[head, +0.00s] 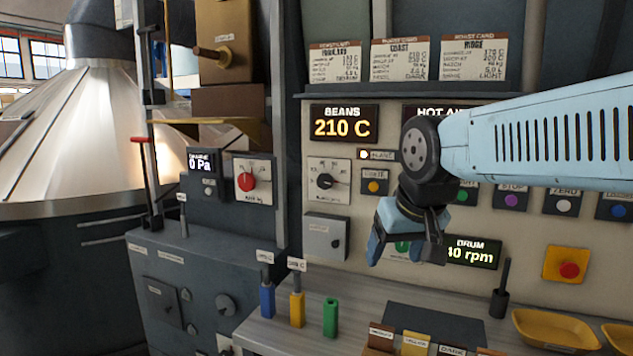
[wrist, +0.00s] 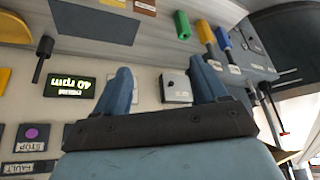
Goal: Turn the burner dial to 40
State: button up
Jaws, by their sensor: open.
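The burner dial seems to be the black knob (head: 324,181) on a pale scale plate below the BEANS display. Its small lettering is too fine to read, so I cannot tell its setting. My gripper (head: 405,248) is open and empty, in front of the panel, right of and lower than the dial in the head view. The wrist view, upside down, shows my gripper's two blue fingers (wrist: 160,78) spread apart with the panel beyond. The dial does not show there.
A red-knobbed dial (head: 246,181) sits left of the black one. A grey box (head: 325,238) is below it. The drum display (head: 472,252) is right of my gripper. Blue, yellow and green handles (head: 297,309) stand on the shelf below. Three roast cards (head: 400,60) stand above.

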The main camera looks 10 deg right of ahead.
jog(key=shift+o, duration=0.6)
jog(key=w+d+r+m, duration=0.1)
jog(key=w+r, duration=0.3)
jog(key=w, duration=0.5)
jog(key=shift+w+r+m+h, duration=0.2)
jog(key=shift+w+m+h, duration=0.15)
jog(key=shift+m+h, duration=0.05)
jog(key=m+t+h, duration=0.2)
jog(key=m+h, duration=0.2)
jog(key=m, duration=0.1)
send_near(323, 180)
jog(key=x, duration=1)
